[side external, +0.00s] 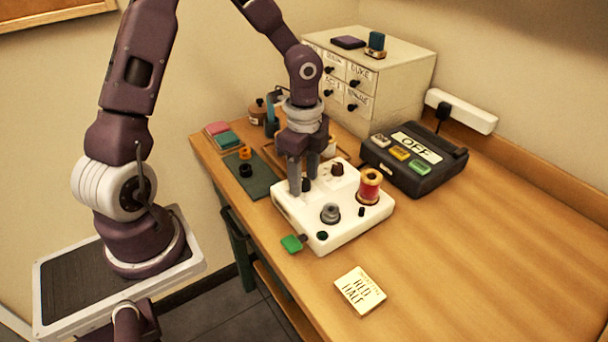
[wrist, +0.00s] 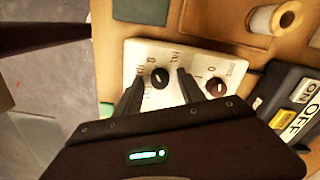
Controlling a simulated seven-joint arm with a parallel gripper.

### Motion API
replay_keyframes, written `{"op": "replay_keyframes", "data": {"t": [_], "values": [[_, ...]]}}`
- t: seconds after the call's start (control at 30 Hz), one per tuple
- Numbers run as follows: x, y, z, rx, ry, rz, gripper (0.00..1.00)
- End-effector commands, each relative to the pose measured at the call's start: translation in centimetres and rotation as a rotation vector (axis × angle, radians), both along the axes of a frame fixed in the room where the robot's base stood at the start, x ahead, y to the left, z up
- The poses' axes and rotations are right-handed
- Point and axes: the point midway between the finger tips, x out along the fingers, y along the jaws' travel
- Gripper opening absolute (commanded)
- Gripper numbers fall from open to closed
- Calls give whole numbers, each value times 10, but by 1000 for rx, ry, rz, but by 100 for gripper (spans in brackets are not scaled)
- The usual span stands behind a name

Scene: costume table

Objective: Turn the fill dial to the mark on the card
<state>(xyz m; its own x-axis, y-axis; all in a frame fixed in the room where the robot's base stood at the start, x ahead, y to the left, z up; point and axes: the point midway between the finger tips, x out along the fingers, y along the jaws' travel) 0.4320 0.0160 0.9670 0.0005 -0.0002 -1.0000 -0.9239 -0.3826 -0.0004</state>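The white winder box (side external: 348,222) stands on the table. Its black dial (wrist: 160,79) has a pale pointer line and small lettering around it, hard to read. The dial also shows small in the side view (side external: 306,185). My gripper (wrist: 160,75) points down over the box, fingers apart, one on each side of this dial. I cannot tell whether they touch it. A second, brown dial (wrist: 215,87) sits right of the fingers. The cream card (side external: 360,291) lies flat in front of the box; "RED" and "HALF" are readable on it.
The box carries a red thread spool (side external: 369,186), a grey post (side external: 330,213) and a green tab (side external: 292,244). A black unit (side external: 415,160) showing "OFF" stands right behind, before a drawer cabinet (side external: 385,75). A green mat (side external: 248,176) lies left. The table's right side is clear.

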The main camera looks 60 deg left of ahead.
Motion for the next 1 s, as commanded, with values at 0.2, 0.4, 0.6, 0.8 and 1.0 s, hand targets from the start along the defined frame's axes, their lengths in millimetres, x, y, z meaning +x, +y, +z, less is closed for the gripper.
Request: {"op": "replay_keyframes", "data": {"t": [0.2, 0.4, 0.6, 0.8, 1.0], "values": [[0, 0, 0, 0, 0, 0, 2], [0, 0, 0, 0, 0, 3, 0], [0, 0, 0, 1, 0, 51, 0], [0, 0, 1, 1, -1, 178, 0], [0, 0, 1, 1, 0, 362, 0]]}}
